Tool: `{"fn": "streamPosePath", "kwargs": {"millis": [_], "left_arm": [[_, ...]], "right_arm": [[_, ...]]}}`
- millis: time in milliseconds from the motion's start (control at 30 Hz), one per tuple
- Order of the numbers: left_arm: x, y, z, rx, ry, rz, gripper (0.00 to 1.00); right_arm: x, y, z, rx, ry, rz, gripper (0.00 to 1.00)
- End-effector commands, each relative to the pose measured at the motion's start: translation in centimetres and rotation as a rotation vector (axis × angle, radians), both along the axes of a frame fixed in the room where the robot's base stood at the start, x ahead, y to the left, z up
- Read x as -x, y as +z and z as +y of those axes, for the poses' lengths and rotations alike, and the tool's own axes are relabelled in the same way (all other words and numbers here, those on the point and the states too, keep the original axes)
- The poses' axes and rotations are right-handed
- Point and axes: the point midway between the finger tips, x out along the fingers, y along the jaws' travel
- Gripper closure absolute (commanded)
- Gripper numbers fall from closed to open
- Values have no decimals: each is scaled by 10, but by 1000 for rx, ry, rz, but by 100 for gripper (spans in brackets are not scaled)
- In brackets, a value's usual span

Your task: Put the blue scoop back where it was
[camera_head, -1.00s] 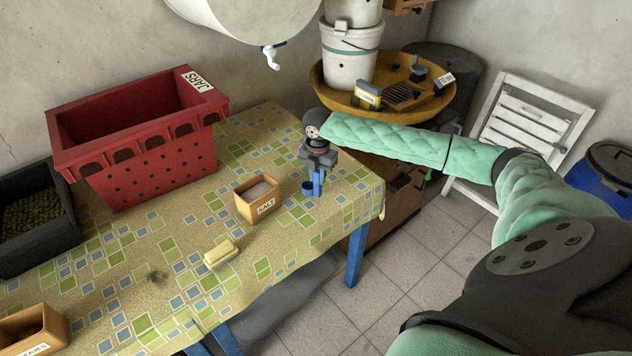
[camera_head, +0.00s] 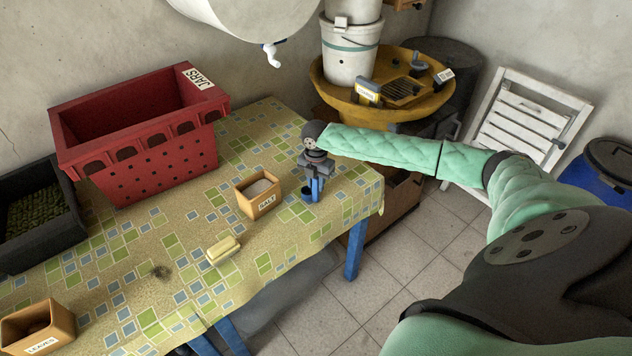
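The blue scoop (camera_head: 317,188) is upright in my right gripper (camera_head: 315,175), at the right end of the table. Its handle runs up between the fingers, and its small dark-blue bowl shows low on the left side. The gripper points down and is shut on the handle. The scoop's lower end is at or just above the tablecloth; I cannot tell whether it touches. The wooden salt box (camera_head: 265,208), labelled SALT, stands a little to the left, apart from the scoop. My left gripper is not in view.
A red crate (camera_head: 150,165) labelled JARS stands at the back left, beside a dark crate (camera_head: 62,242). A butter-coloured block (camera_head: 223,248) and a LEAVES box (camera_head: 62,322) are nearer the front. The patterned table (camera_head: 185,230) is clear around the scoop.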

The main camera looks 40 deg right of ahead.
Motion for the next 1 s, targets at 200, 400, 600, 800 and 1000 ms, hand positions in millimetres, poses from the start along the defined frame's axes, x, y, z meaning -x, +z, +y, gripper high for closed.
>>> {"fn": "streamPosePath", "kwargs": {"millis": [200, 400, 600, 800, 1000], "left_arm": [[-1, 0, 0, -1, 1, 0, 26], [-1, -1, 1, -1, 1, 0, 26], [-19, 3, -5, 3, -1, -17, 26], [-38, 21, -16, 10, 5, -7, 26], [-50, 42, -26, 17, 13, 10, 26]], "right_arm": [[0, 0, 0, 0, 0, 0, 57], [0, 2, 0, 0, 0, 0, 57], [-1, 21, -1, 1, 1, -3, 57], [-1, 51, 0, 0, 1, -4, 57], [-1, 82, 0, 0, 1, -4, 57]]}}
